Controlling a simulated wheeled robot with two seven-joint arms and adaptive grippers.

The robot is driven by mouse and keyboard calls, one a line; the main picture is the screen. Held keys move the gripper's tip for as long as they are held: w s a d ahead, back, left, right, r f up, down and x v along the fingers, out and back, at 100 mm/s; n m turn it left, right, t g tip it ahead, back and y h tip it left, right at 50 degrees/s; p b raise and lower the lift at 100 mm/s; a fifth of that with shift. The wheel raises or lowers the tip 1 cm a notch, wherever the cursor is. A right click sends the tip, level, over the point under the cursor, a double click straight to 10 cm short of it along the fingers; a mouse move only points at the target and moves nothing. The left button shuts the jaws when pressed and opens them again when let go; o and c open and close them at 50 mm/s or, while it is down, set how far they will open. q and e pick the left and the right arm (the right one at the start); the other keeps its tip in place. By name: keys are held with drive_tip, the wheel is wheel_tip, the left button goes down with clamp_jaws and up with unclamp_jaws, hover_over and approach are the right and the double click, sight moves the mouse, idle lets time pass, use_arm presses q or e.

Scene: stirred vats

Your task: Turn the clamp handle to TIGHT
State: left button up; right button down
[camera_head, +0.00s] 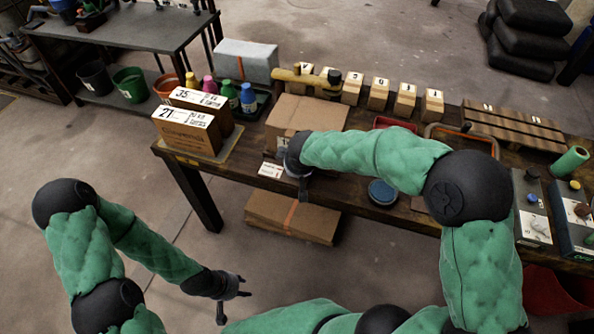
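I cannot pick out a clamp handle or a TIGHT mark for certain. My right arm reaches from the right over the wooden bench, and my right gripper (303,186) points down at the bench's front edge, in front of a cardboard box (305,118). Its fingers are small and dark, and the wrist covers much of what is there, so I cannot tell what it touches. A small white label (271,170) lies just left of it. My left gripper (233,299) hangs low over the floor, away from the bench, with its fingers apart and empty.
Two labelled boxes (187,131) stand at the bench's left end, near several coloured bottles (228,94). A blue round lid (382,191) lies right of my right gripper. Control boxes (533,209) stand at the right end. A flat carton (290,218) sits below the bench.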

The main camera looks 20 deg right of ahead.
drive_tip(key=m, duration=0.2)
drive_tip(key=m+h, duration=0.2)
drive_tip(key=m, duration=0.1)
drive_tip(key=shift+a+m+g, duration=0.25)
drive_tip(key=shift+m+g, duration=0.05)
drive_tip(key=shift+g, duration=0.1)
drive_tip(key=m+h, duration=0.1)
drive_tip(key=m, duration=0.1)
drive_tip(key=m+g, duration=0.1)
drive_tip(key=m, duration=0.2)
drive_tip(key=shift+a+g+h, duration=0.2)
drive_tip(key=shift+g+h, duration=0.1)
drive_tip(key=shift+h, duration=0.1)
drive_tip(key=shift+m, duration=0.3)
drive_tip(key=c, duration=1)
unclamp_jaws()
drive_tip(key=shift+r, duration=0.1)
drive_tip(key=v, duration=1.2)
drive_tip(key=shift+a+f, duration=0.1)
drive_tip(key=shift+f, duration=0.1)
